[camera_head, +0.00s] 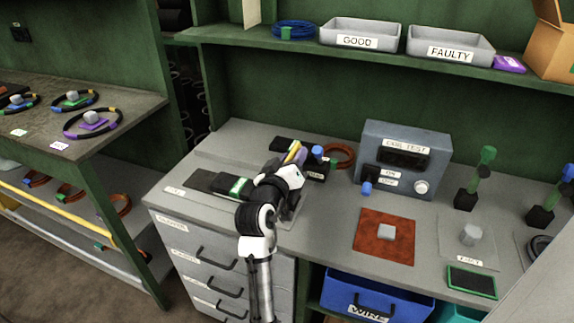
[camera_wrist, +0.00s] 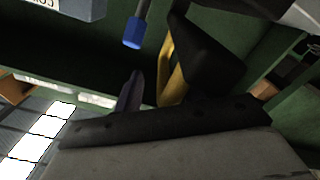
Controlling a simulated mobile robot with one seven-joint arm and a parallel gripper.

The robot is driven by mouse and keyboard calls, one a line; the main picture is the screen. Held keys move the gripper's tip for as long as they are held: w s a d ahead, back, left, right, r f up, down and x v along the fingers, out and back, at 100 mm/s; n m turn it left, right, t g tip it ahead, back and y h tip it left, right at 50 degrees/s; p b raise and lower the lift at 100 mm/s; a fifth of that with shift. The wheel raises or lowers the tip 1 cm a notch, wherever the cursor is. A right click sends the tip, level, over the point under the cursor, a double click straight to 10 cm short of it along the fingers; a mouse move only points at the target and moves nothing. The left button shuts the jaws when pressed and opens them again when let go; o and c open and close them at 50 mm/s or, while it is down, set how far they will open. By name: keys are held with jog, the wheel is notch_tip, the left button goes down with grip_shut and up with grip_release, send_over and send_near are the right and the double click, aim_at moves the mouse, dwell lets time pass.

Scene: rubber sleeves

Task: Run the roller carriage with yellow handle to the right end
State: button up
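A yellow strip (camera_head: 291,153), which looks like the carriage's yellow handle, shows just beyond my gripper (camera_head: 295,163) in the head view. Yellow also shows in the wrist view (camera_wrist: 172,78), against a dark block-like part (camera_wrist: 205,58). A purple-grey narrow part (camera_wrist: 130,92) stands left of the yellow, with a gap between them. My gripper is at the black fixture (camera_head: 316,170) at the back of the bench. My arm hides much of the carriage and its track. Whether the fingers are closed on the handle is unclear.
A blue-topped post (camera_head: 318,151) stands right beside the gripper; its blue end shows in the wrist view (camera_wrist: 133,32). An orange coil (camera_head: 341,155) and grey coil tester (camera_head: 404,158) are to the right. A dark block with green label (camera_head: 238,187) lies left. A shelf overhangs behind.

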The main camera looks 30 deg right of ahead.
jog(key=b+v, duration=0.3)
jog(key=v, duration=1)
jog(key=shift+s+a, duration=0.25)
